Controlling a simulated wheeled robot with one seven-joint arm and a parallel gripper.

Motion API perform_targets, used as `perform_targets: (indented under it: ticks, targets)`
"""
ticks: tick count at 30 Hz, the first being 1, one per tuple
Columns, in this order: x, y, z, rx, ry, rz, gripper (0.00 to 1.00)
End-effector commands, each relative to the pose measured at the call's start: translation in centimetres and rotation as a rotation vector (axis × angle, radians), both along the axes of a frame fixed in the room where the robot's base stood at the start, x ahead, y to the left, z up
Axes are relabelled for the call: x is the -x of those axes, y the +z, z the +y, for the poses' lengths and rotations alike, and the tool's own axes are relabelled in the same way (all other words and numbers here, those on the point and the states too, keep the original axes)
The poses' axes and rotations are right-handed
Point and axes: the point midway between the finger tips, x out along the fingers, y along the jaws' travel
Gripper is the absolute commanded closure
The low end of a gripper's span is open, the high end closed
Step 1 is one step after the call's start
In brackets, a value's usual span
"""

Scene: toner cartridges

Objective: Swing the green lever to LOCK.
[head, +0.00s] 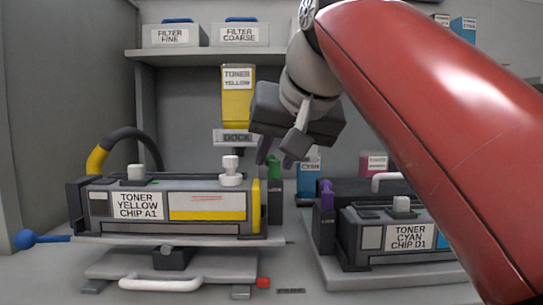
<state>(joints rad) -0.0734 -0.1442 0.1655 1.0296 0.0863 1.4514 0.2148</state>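The green lever (274,168) stands about upright at the right end of the yellow toner unit (160,207), on a dark post. My gripper (277,159) is just above the lever, pointing down. Its two fingers are apart, with the lever's top close to the gap between them. I cannot tell whether a finger touches the lever. I cannot read a LOCK mark beside it.
A purple lever (326,187) stands to the right, on the cyan toner unit (405,237). A yellow toner bottle (237,100) sits above the dock behind. A white-handled tray (215,262) lies below.

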Motion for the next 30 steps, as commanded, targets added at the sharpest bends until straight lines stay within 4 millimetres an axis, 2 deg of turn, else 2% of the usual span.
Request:
perform_targets:
  ticks: [5, 12, 23, 30]
  targets:
    - [-0.01, 0.02, 0.01, 0.0, 0.0, 0.0, 0.7]
    - [0.0, 0.03, -0.01, 0.0, 0.0, 0.0, 1.0]
    - [-0.03, 0.15, -0.07, 0.0, 0.045, -0.001, 1.0]
    - [-0.13, 0.3, -0.14, -0.002, 0.19, 0.0, 1.0]
